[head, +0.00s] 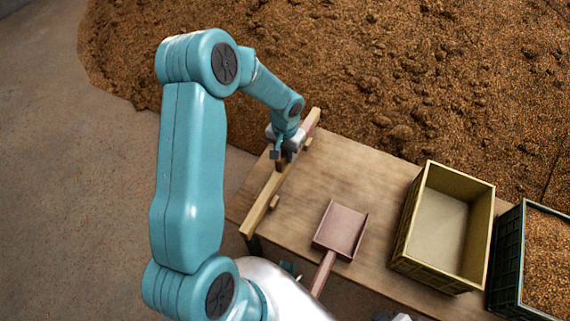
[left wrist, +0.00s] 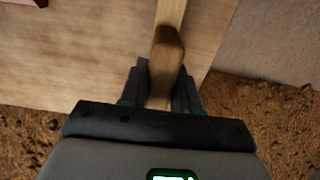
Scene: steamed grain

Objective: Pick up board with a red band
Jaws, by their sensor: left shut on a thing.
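The long wooden board (head: 262,203) lies slantwise along the left edge of the table, with a reddish band showing near its far end. My left gripper (head: 284,153) is over the far half of the board, its jaws shut on a wooden part of it. In the left wrist view the board (left wrist: 170,14) runs up from between the fingers of the left gripper (left wrist: 161,88), with a raised darker wooden block there. The red band is not clear in that view. My right gripper is not in view.
The wooden table (head: 345,180) holds a reddish scoop (head: 342,229) and an empty yellow crate (head: 440,217). A dark green crate (head: 508,252) full of grain stands at the right. A large grain heap (head: 400,70) lies behind. Bare floor (head: 80,200) is at left.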

